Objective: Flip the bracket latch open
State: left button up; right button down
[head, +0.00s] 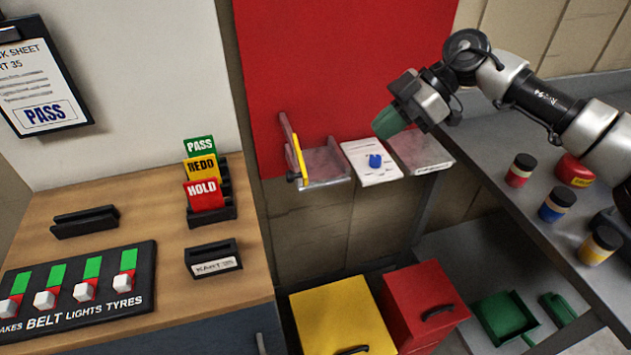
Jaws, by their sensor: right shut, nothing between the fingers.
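On the red panel, a small grey bracket tray (325,168) has a raised plate at its left end. A narrow yellow bar (299,160), which looks like the latch, stands upright beside that plate. I cannot tell for sure whether it is latched. My right gripper (388,123) comes in from the right, above and to the right of the bracket and apart from it. It is shut and empty, with a green part at its tip. My left gripper is not in the head view.
A white card with a blue piece (371,162) and another grey tray (421,152) sit right of the bracket. A bench with several small jars (520,170) is at right. A wooden table (140,205) with card holders is at left. Yellow (341,315) and red bins (423,295) stand below.

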jog(key=p, duration=0.3)
send_near(304, 172)
jog(key=shift+a+f, duration=2.15)
jog(key=shift+f, duration=0.85)
jog(key=shift+s, duration=0.3)
jog(key=shift+s+a+r+p, duration=0.1)
jog(key=shift+s+a+p, duration=0.1)
jog(key=shift+a+p, duration=0.25)
jog(key=shift+s+a+r+p, duration=0.1)
jog(key=shift+s+a+p, duration=0.05)
jog(key=shift+a+p, duration=0.25)
jog(key=shift+d+f, duration=0.1)
jog(key=shift+f, duration=0.1)
